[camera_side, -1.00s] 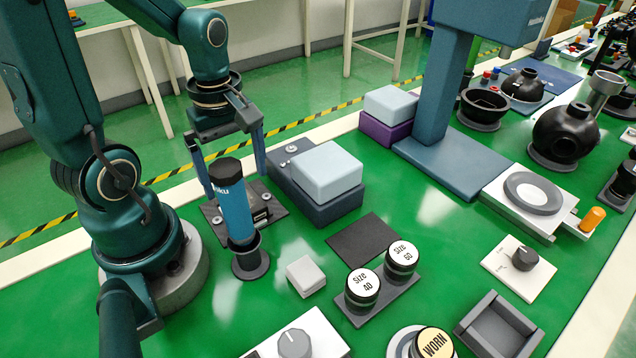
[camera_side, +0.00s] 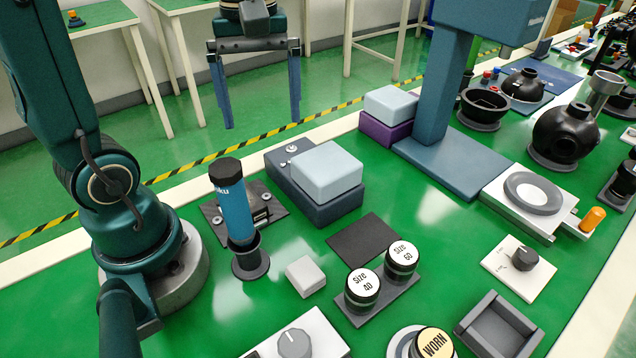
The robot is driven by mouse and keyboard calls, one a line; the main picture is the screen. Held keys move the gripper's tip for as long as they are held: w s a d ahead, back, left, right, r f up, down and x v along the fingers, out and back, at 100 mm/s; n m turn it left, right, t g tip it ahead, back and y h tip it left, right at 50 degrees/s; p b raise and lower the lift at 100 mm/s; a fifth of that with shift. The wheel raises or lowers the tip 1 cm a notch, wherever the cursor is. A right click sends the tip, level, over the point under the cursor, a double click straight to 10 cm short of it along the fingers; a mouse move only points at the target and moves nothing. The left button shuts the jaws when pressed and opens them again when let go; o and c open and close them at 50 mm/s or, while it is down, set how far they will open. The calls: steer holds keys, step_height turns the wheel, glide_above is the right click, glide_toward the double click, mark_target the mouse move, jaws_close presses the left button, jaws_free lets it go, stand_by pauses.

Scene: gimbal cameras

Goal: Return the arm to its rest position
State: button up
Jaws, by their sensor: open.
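My gripper (camera_side: 260,112) is at the top of the view, raised well above the bench. Its two long blue fingers point down and stand wide apart, with nothing between them. Below it, a blue cylindrical tool with a black cap (camera_side: 233,200) stands slightly tilted in a round black holder (camera_side: 250,262). The gripper is clear of the tool and apart from everything on the bench. The upper part of my arm is cut off by the frame's top edge.
Beside the tool are a dark plate with a latch (camera_side: 275,213) and a blue-grey box with a pale top (camera_side: 327,170). Two size-labelled jars (camera_side: 362,288) stand in front. A tall blue column (camera_side: 440,95) rises to the right. The air around the gripper is clear.

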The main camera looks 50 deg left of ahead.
steer(key=w+d+m, duration=0.4)
steer(key=m, duration=0.1)
steer(key=shift+w+d+m, duration=0.3)
steer(key=shift+d+m, duration=0.1)
steer(key=shift+r, duration=0.1)
steer(key=s+d+r+n, duration=0.7)
steer(key=s+d+n, duration=0.2)
steer(key=d+n, duration=0.15)
step_height(320, 180, down, 10)
steer(key=shift+w+a+n, duration=0.15)
steer(key=shift+w+n, duration=0.15)
steer(key=shift+n, duration=0.05)
stand_by(0.3)
stand_by(0.6)
step_height(320, 180, up, 10)
stand_by(0.6)
steer(key=shift+f, duration=0.2)
